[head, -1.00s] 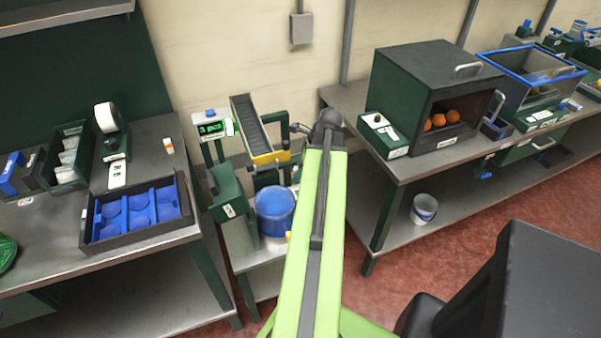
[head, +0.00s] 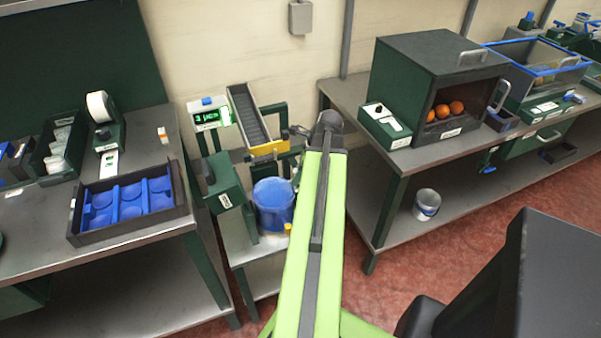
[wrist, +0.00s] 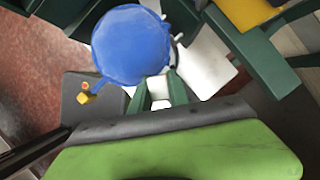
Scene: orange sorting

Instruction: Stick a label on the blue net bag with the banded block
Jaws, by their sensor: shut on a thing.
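A rounded blue thing (head: 273,204), which looks like the blue net bag, stands upright below the chute in the head view. It also shows in the wrist view (wrist: 132,45), just beyond my fingers. A small white block with an orange band (head: 163,135) stands on the left bench. My gripper (wrist: 160,88) is shut in the wrist view, with a small white thing between its green fingers; I cannot tell what it is. In the head view my gripper is hidden behind my arm. I see no label on the blue thing.
A chute (head: 252,118) and a green display (head: 210,115) stand by the wall. A tray with blue cups (head: 125,232) and a roll dispenser (head: 105,118) are on the left bench. A dark box with oranges (head: 440,52) sits on the right bench. Red floor lies in front.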

